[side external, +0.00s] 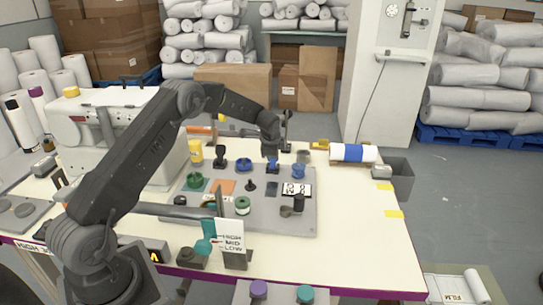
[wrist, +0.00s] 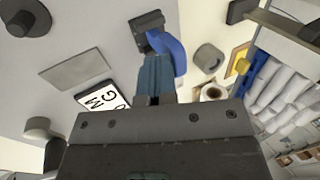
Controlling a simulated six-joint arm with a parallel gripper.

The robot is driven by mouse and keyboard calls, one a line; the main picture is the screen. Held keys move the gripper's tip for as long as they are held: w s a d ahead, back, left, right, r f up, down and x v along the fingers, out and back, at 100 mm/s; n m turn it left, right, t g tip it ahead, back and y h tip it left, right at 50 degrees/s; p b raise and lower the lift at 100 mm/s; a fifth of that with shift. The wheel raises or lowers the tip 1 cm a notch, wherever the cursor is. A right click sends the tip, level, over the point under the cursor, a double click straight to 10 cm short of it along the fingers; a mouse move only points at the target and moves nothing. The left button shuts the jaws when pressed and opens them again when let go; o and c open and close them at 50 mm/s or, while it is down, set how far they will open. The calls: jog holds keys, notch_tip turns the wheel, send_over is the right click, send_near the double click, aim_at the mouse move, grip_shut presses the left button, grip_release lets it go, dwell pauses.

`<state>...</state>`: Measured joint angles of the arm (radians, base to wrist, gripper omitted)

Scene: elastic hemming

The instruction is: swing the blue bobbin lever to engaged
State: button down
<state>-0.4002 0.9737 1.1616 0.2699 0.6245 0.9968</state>
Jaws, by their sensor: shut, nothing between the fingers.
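The blue lever (wrist: 172,50) shows in the wrist view as a curved blue arm on a dark block, just beyond and beside my fingertips. My gripper (wrist: 156,62) is shut and empty, with its fingers alongside the blue arm; I cannot tell whether they touch it. In the side view my gripper (side external: 270,153) points down over the grey board, and a small blue part (side external: 273,164) shows right below it. The lever's setting is not readable, as the gripper partly hides it.
Other blue parts stand left (side external: 243,165) and right (side external: 298,171) of my gripper on the grey board (side external: 300,222). A white lettered card (side external: 297,189) lies in front. A blue-banded white roll (side external: 353,153) lies at right. The table's right front is mostly clear.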

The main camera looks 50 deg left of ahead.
jog(key=shift+w+a+r, duration=0.2)
jog(key=shift+w+a, duration=1.1)
jog(key=shift+a, duration=0.05)
jog(key=shift+w+a, duration=0.1)
jog(key=shift+a+f, duration=0.1)
